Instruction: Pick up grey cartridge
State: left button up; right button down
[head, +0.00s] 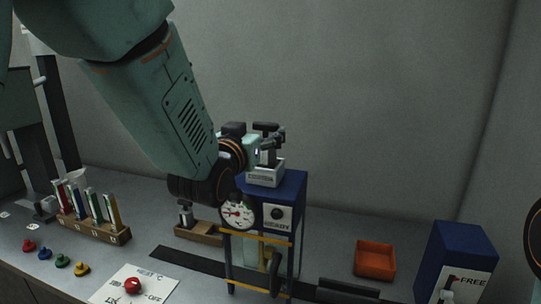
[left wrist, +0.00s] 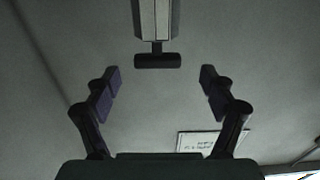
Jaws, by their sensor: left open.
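In the left wrist view, a light grey cartridge (left wrist: 156,18) with a black T-shaped handle (left wrist: 158,61) shows at the top centre, in line with the gap between my fingers. My left gripper (left wrist: 160,82) is open, one finger on each side, and nothing shows between its pads. In the head view my left gripper (head: 272,147) is above the blue machine (head: 290,190), by the pale labelled tray (head: 265,175) on its top. The gripper and arm overlap the cartridge there, so I cannot tell its outline or any contact. My right gripper is out of view.
A wooden rack (head: 92,232) of coloured cartridges stands at left, with several coloured knobs in front. A wooden holder (head: 200,233) is behind the gauge (head: 238,214). An orange tray (head: 375,261) and a blue box (head: 455,255) marked FREE are at right.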

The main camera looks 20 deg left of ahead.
aim_at(266, 131)
pick_arm(q)
jog(key=w, duration=0.2)
jog(key=w+p, duration=0.1)
jog(key=shift+w+d+f, duration=0.25)
jog(key=shift+d+f, duration=0.05)
jog(key=shift+f, duration=0.1)
jog(key=shift+w, duration=0.4)
jog(key=shift+w+a, duration=0.15)
jog(key=shift+w, duration=0.15)
jog(key=shift+d, duration=0.2)
jog(key=c, duration=0.4)
jog(key=shift+a, duration=0.2)
jog(key=c, duration=0.6)
jog(key=shift+d, duration=0.15)
jog(key=c, duration=0.6)
grip_shut()
